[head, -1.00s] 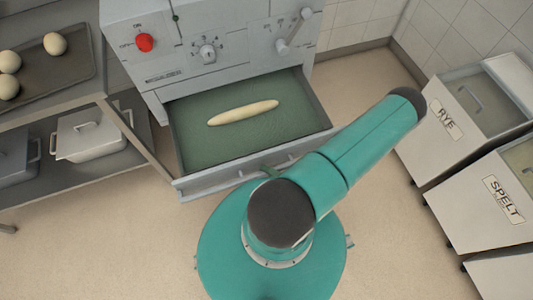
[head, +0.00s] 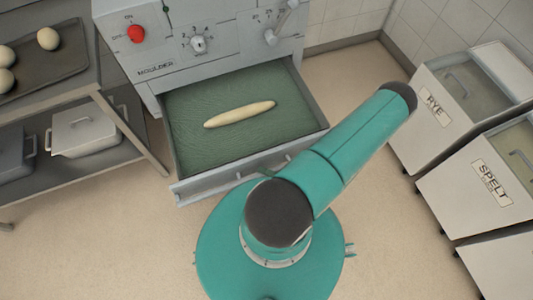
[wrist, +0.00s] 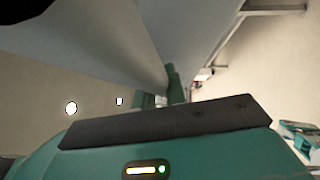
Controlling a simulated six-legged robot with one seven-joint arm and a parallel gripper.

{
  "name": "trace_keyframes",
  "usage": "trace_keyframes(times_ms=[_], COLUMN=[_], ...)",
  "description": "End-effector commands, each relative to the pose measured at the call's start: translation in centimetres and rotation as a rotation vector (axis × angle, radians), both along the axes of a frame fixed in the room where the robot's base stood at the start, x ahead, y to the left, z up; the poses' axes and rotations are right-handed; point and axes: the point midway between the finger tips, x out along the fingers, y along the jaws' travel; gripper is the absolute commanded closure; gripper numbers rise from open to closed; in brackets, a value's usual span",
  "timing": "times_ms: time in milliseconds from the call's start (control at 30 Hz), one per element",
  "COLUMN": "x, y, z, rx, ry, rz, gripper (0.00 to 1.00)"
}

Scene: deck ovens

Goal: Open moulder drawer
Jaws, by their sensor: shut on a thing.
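The moulder (head: 190,62) is a grey cabinet at the top of the head view, with a red knob and dials. Its drawer (head: 183,188) is pulled well out below the cabinet. The drawer has a green lining, and a long pale dough roll (head: 240,114) lies on it. My gripper is at the drawer's front, mostly hidden behind my teal arm in the head view. In the wrist view my gripper (wrist: 172,88) is shut on the drawer handle (wrist: 150,75), a grey bar.
A steel rack (head: 128,125) at left holds a tray (head: 60,72) of dough balls and a lidded white container (head: 85,132) below. Bins marked RYE (head: 425,130) and SPELT (head: 460,200) stand at right. Beige floor is clear between.

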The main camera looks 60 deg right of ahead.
Motion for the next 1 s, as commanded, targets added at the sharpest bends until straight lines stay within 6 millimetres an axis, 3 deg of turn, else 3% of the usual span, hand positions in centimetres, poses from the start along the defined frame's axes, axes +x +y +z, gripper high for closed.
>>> trace_keyframes(times_ms=[167,200,300,667,767,1000], x=[0.0,0.0,-0.1,-0.8,-2.0,-7.0], y=[0.0,0.0,0.0,0.1,-0.2,-1.2], z=[0.0,0.0,0.0,-0.1,-0.3,-1.0], rx=[-0.001,-0.001,0.000,0.000,-0.001,-0.001], ry=[-0.001,-0.001,-0.001,0.001,0.002,0.002], rz=[0.000,0.000,0.000,-0.001,-0.001,-0.001], gripper=[1.00,0.80,0.66,0.66,0.66,0.66])
